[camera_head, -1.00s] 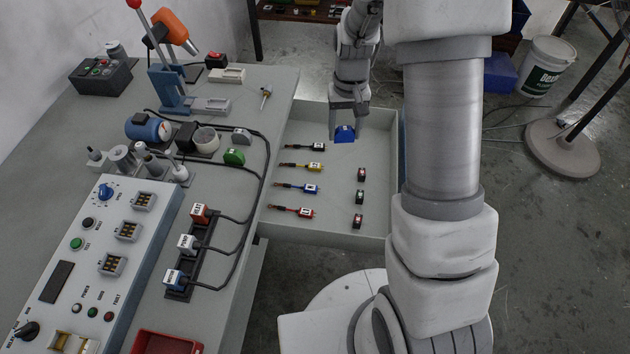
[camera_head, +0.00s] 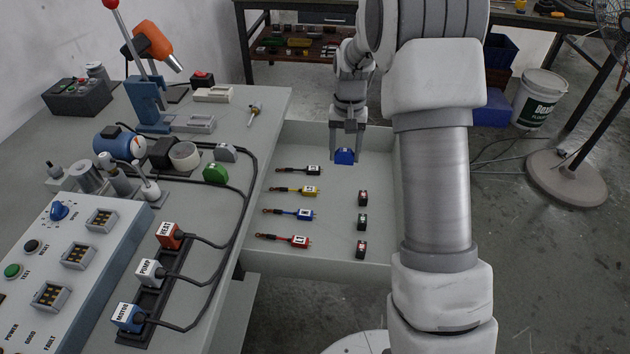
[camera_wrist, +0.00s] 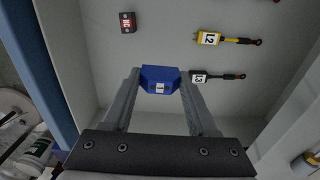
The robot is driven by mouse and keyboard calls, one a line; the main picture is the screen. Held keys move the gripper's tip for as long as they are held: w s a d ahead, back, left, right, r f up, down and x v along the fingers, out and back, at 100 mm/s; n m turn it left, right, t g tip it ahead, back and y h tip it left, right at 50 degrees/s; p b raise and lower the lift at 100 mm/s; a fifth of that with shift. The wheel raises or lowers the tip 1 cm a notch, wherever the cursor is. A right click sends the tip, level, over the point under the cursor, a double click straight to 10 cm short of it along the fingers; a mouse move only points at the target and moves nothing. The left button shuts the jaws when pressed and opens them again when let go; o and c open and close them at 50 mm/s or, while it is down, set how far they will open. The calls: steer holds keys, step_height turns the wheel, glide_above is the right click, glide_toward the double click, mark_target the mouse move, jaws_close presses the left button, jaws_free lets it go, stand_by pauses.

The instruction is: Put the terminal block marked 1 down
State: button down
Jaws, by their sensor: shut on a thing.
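The blue terminal block marked 1 (camera_head: 345,157) is between the fingertips of my gripper (camera_head: 346,150), at the back part of the open grey drawer (camera_head: 330,258).
In the drawer, black (camera_head: 313,170), yellow (camera_head: 308,190), blue (camera_head: 304,214) and red (camera_head: 300,240) leads lie to the left. Several small dark blocks (camera_head: 362,198) stand in a column at the right.

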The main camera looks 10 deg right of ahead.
steer(key=b, duration=0.1)
glide_above(318, 181)
step_height(318, 181, down, 4)
steer(key=shift+f, duration=0.1)
steer(key=shift+f+b, duration=1)
steer(key=shift+f, duration=0.9)
steer(key=shift+f, duration=0.15)
steer(key=shift+c, duration=1)
jaws_free()
